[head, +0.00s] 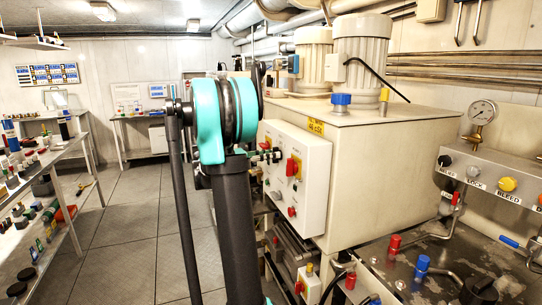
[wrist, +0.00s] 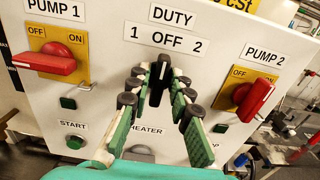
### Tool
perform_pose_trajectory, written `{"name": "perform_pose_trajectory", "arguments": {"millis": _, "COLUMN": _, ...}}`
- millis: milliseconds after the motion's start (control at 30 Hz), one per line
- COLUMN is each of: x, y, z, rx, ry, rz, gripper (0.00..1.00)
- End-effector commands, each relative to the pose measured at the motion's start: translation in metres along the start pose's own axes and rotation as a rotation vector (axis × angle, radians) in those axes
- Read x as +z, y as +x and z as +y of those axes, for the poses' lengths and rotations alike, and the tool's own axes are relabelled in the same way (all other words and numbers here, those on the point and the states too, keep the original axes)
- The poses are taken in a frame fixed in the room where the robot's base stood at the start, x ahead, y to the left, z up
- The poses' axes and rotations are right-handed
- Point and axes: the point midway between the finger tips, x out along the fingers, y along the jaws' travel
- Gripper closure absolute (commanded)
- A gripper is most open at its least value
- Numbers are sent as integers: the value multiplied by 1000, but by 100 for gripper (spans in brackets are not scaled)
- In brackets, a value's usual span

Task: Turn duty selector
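The duty selector (wrist: 161,72) is a black knob with a white line on the panel, under the DUTY label (wrist: 171,16) in the wrist view. It stands about upright, its line toward OFF. My gripper (wrist: 160,76) has its green, black-jointed fingers on either side of the knob, close to it. The fingers look parted; I cannot tell whether they touch the knob. In the head view my gripper (head: 267,155) is at the left side of the white control panel (head: 315,165), and the selector is not clearly visible there.
The red PUMP 1 switch (wrist: 48,64) is left of the selector and the red PUMP 2 switch (wrist: 255,99) right of it. A green START button (wrist: 75,142) sits below. A large beige tank (head: 375,140) stands behind the panel. The aisle floor (head: 130,235) is clear.

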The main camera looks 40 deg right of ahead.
Motion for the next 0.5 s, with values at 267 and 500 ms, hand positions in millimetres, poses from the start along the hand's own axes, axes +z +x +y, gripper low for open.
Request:
{"name": "perform_pose_trajectory", "arguments": {"millis": 267, "x": 0, "y": 0, "z": 0, "rx": 0, "ry": 0, "rz": 0, "gripper": 100}}
{"name": "perform_pose_trajectory", "arguments": {"millis": 500, "x": 0, "y": 0, "z": 0, "rx": 0, "ry": 22, "rz": 0, "gripper": 100}}
